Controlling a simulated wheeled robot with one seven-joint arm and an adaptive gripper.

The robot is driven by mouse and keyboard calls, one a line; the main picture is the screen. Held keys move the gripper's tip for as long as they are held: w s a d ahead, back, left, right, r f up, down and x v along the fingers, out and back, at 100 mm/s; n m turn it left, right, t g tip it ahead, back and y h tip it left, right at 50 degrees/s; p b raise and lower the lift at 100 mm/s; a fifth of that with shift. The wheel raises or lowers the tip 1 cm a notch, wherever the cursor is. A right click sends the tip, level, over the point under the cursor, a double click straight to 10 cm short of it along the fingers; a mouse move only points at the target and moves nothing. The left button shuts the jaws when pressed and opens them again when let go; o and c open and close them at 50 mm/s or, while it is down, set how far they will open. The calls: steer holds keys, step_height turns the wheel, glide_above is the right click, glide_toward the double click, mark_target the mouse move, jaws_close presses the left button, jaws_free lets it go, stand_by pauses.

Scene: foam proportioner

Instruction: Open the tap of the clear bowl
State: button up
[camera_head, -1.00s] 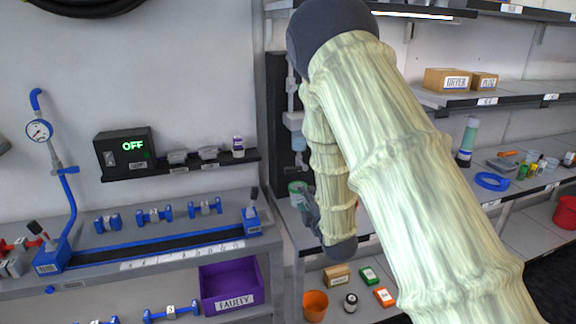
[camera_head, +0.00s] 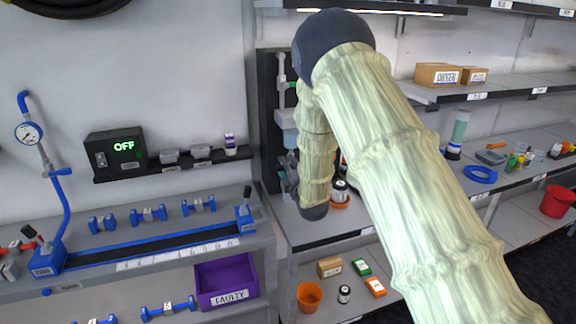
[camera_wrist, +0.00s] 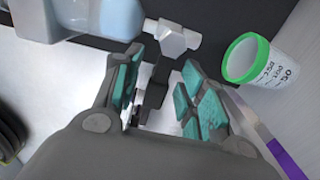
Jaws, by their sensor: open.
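The clear bowl (camera_wrist: 105,14) holds pale blue liquid at the top left of the wrist view; in the head view its bluish side (camera_head: 287,137) shows partly behind my arm. The tap (camera_wrist: 172,38) is a pale grey block with a stub, to the right of the bowl and just beyond my fingertips. My gripper (camera_wrist: 162,60) is open, its teal-padded fingers apart. A dark, lever-like part (camera_wrist: 153,88) shows between the fingers; I cannot tell whether they touch it. In the head view my gripper (camera_head: 291,180) is mostly hidden by my forearm.
A measuring cup with a green rim (camera_wrist: 255,62) stands right of my fingers in the wrist view. A black-lidded jar (camera_head: 340,191) stands on the bench close to my forearm. A black back panel (camera_head: 268,110) rises behind the bowl. A purple bin (camera_head: 226,283) sits lower left.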

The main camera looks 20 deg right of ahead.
steer(key=shift+w, duration=0.25)
steer(key=shift+c, duration=0.5)
jaws_close()
steer(key=shift+d, duration=0.1)
